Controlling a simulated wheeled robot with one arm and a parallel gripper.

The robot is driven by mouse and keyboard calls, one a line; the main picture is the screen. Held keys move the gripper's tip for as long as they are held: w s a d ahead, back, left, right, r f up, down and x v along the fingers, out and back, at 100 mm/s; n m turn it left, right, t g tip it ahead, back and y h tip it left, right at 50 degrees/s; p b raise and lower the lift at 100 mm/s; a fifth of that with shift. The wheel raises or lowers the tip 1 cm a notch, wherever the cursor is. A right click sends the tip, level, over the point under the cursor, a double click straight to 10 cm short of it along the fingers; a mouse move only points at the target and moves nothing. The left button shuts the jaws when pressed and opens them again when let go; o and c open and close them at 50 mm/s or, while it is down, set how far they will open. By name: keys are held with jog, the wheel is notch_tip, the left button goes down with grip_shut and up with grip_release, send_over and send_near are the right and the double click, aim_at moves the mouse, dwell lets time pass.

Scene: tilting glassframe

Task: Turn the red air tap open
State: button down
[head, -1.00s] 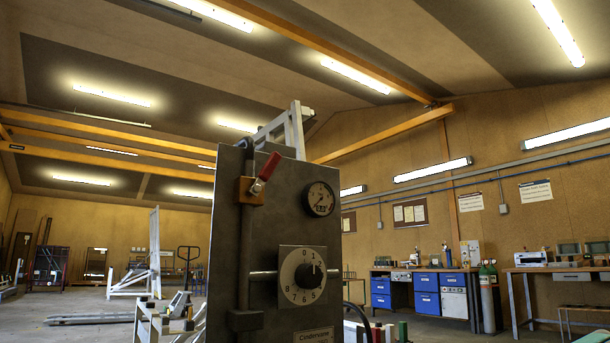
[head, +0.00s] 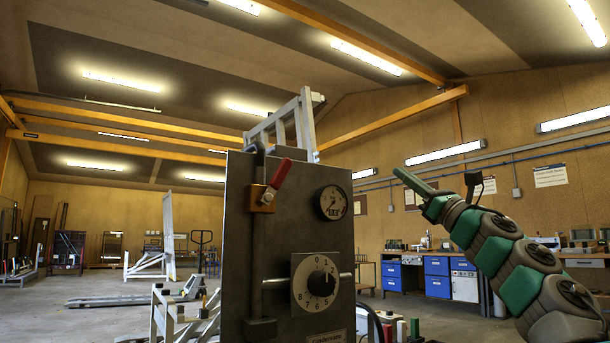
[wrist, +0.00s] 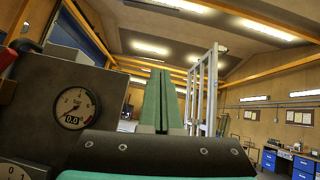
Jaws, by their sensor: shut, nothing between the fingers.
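The red air tap (head: 281,172) is a red lever on a brass valve body (head: 263,198), high on the front of a grey control panel (head: 240,240). The lever slants up and to the right from the valve. My gripper (head: 397,171) is to the right of the panel, apart from the tap, with its green fingers pointing up and left. In the wrist view the two green fingers (wrist: 155,102) are together and empty.
A pressure gauge (head: 333,203) and a numbered dial (head: 315,284) sit on the panel, right of the tap. A pipe runs down below the valve. A light metal frame (head: 290,125) stands behind the panel. Blue-drawered benches (head: 436,278) are far back right.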

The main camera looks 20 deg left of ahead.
jog(key=s+a+f+n+g+y, duration=0.2)
jog(key=s+a+n+g, duration=0.3)
jog(key=n+g, duration=0.45)
jog(key=n+g+h+p, duration=0.2)
jog(key=n+g+p, duration=0.3)
jog(key=n, duration=0.4)
send_near(277, 180)
jog(key=w+a+r, duration=0.3)
jog(key=a, duration=0.2)
jog(key=shift+a+b, duration=0.15)
jog(key=shift+b, duration=0.25)
